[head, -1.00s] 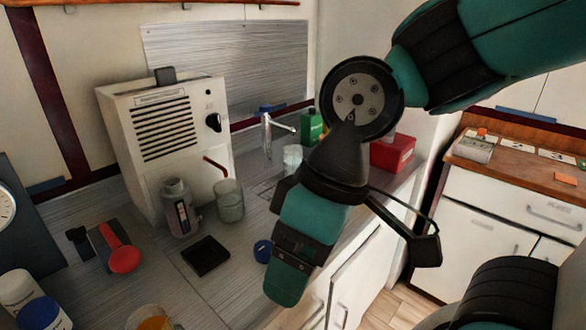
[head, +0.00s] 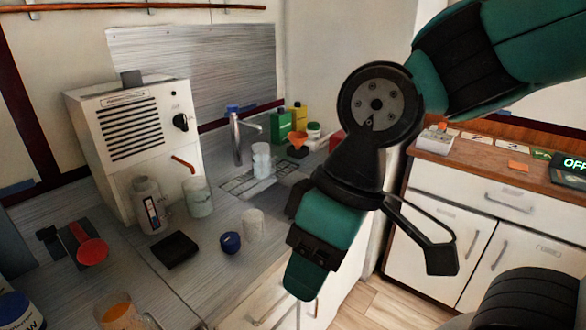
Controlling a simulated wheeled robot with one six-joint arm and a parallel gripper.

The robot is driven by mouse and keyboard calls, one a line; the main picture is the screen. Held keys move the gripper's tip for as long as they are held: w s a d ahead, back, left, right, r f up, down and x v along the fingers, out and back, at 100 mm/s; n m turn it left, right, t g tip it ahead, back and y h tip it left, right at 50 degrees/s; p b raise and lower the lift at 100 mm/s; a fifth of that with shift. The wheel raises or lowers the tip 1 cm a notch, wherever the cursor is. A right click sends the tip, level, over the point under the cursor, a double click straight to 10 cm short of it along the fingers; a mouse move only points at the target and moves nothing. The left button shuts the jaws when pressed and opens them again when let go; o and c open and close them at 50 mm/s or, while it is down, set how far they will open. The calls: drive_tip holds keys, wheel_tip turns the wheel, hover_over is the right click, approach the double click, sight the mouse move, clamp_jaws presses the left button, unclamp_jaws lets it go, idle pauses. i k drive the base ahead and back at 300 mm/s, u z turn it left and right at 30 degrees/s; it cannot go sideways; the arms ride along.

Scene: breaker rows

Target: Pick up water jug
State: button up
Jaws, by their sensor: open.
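Several clear vessels stand on the counter, and I cannot tell for sure which is the water jug. A clear vessel (head: 262,168) stands under the tap on the drain grid. A beaker (head: 198,201) of pale liquid, with a red-brown stick in it, stands in front of the white machine. A whitish clear cup (head: 254,225) stands nearer the front edge. My gripper (head: 370,268) hangs at the right, beyond the counter's front edge in the picture. It looks open and empty, apart from all these vessels.
The white machine (head: 130,140), tap (head: 237,140), grey bottle (head: 149,212), black pad (head: 175,249), blue lid (head: 230,242), red scoop (head: 91,250) and orange-filled beaker (head: 120,317) crowd the counter. White drawers (head: 470,210) stand at the right.

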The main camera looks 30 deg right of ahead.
sight(260, 151)
drive_tip(key=z, duration=0.45)
drive_tip(key=k, duration=1)
drive_tip(key=z, duration=1.25)
drive_tip(key=i, duration=1.8)
drive_tip(key=u, duration=0.5)
drive_tip(key=i, duration=0.55)
drive_tip(key=u, duration=1.05)
drive_tip(key=i, duration=0.45)
drive_tip(key=u, duration=0.45)
